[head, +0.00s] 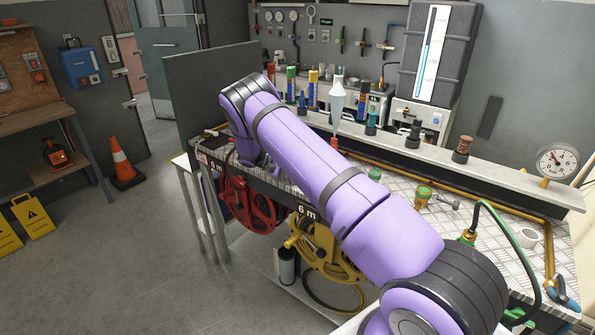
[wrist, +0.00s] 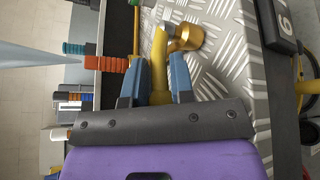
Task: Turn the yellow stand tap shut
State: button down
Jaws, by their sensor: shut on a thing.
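The yellow stand tap shows in the wrist view as a yellow bar (wrist: 159,62), with a brass fitting (wrist: 190,38) just to its right. My gripper (wrist: 158,75) has its two blue-grey fingers on either side of the yellow bar and is shut on it. I cannot tell how far the tap is turned. In the head view my purple arm crosses the bench and hides the tap and the gripper.
A yellow hose reel (head: 325,250) and a red hose reel (head: 262,207) hang below the bench front. A grey-white cone-shaped nozzle (head: 337,102) and several coloured fittings stand on the back ledge. A brass pipe (head: 400,170) runs along it. A pressure gauge (head: 557,162) stands far right.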

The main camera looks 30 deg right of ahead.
dwell(0.4)
jog(key=c, duration=1.1)
grip_release()
jog(key=v, duration=1)
jog(key=shift+w+a, duration=0.1)
jog(key=shift+w, duration=0.25)
